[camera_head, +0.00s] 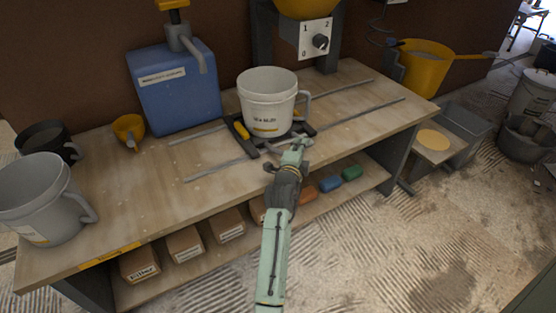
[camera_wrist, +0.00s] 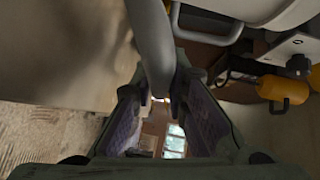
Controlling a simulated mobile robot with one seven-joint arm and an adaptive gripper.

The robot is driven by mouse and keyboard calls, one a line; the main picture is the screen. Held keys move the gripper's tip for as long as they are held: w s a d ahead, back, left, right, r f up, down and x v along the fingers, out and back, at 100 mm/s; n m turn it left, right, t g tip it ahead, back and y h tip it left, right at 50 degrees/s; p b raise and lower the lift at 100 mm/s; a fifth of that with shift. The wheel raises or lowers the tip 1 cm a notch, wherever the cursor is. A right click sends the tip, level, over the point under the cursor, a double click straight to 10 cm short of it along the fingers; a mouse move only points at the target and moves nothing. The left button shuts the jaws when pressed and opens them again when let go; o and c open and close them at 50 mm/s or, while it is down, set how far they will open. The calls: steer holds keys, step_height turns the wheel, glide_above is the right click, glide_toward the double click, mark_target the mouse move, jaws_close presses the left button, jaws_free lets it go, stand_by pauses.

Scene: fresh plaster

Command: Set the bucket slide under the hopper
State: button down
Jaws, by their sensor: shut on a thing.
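The bucket slide (camera_head: 241,130) is a dark carriage with yellow parts on two metal rails along the bench. A white bucket (camera_head: 268,103) stands upright on it. The yellow hopper (camera_head: 305,8) hangs behind and above, to the right of the bucket, its top cut off. My gripper (camera_head: 293,153) is at the slide's front side. In the wrist view my gripper (camera_wrist: 160,98) is shut on a grey bar (camera_wrist: 150,42), which looks like the slide's handle. The exact contact is partly hidden in the head view.
A blue container (camera_head: 178,92) and a small yellow cup (camera_head: 128,130) stand left of the rails. A grey bucket (camera_head: 42,200) is at the bench's left end. The rails (camera_head: 372,106) are clear right of the slide. A yellow bucket (camera_head: 424,68) is beyond the bench.

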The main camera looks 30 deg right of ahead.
steer(key=d+b, duration=0.1)
steer(key=d, duration=0.8)
steer(key=d+b, duration=0.1)
steer(key=d, duration=0.4)
steer(key=shift+w+d+b, duration=0.3)
steer(key=shift+b, duration=0.05)
steer(key=c, duration=1.6)
jaws_free()
steer(key=shift+o, duration=0.2)
steer(key=v, duration=1.2)
